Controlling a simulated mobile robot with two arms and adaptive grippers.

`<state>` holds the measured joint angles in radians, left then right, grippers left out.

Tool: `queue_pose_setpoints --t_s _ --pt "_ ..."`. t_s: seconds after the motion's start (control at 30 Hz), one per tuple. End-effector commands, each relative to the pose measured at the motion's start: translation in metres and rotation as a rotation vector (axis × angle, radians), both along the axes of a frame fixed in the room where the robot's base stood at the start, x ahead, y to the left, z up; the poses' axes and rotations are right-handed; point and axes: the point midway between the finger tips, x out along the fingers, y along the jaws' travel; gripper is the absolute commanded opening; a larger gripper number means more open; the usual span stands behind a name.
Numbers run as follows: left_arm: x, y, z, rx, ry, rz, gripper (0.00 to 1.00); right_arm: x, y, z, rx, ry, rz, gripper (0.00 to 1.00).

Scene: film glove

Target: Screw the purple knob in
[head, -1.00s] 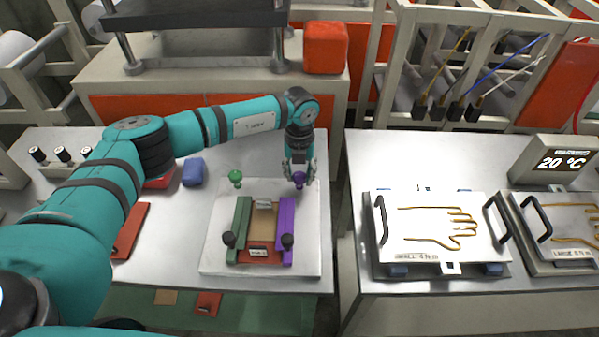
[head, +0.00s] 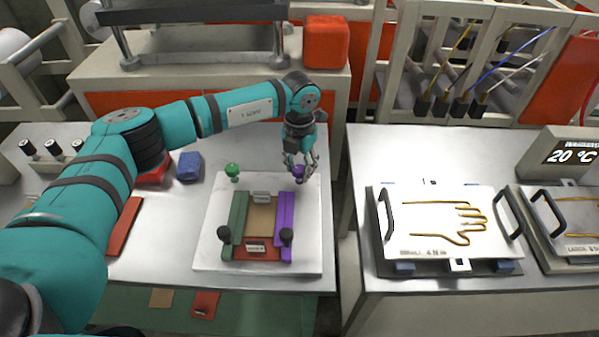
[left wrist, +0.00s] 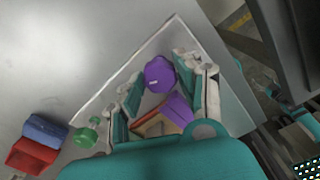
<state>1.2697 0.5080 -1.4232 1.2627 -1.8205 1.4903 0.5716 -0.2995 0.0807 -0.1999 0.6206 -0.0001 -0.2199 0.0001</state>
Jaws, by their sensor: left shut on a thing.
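The purple knob (head: 299,172) is at the far right corner of the white plate (head: 212,258), beyond the end of the purple bar (head: 285,215). My left gripper (head: 300,170) points down from above and is shut on the knob. In the left wrist view the knob's round purple top (left wrist: 158,74) shows between the two fingers of my left gripper (left wrist: 160,85). The knob's lower part and its seat are hidden, so I cannot tell how deep it sits.
A green knob (head: 232,170) stands at the plate's far left, by the green bar (head: 239,212). Black knobs (head: 286,235) stand at the near ends of the bars. A blue block (head: 190,167) lies left. A hand-shaped mould plate (head: 415,205) is on the right table, across a gap.

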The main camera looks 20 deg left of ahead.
Motion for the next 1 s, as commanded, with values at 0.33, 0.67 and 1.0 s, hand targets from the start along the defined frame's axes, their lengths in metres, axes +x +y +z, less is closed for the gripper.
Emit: queue_pose_setpoints --t_s 0.33,0.67,1.0 --pt "0.001 0.0 -0.004 -0.001 -0.004 -0.33 0.03 0.0 0.0 -0.039 0.0 0.001 0.0 0.59" --pt "0.001 0.0 -0.003 0.0 -0.003 -0.642 0.03 0.0 0.0 -0.067 0.0 0.001 0.0 0.59" --pt "0.001 0.0 -0.001 0.0 -0.003 -0.926 0.03 -0.001 0.0 -0.087 0.0 0.001 0.0 0.59"
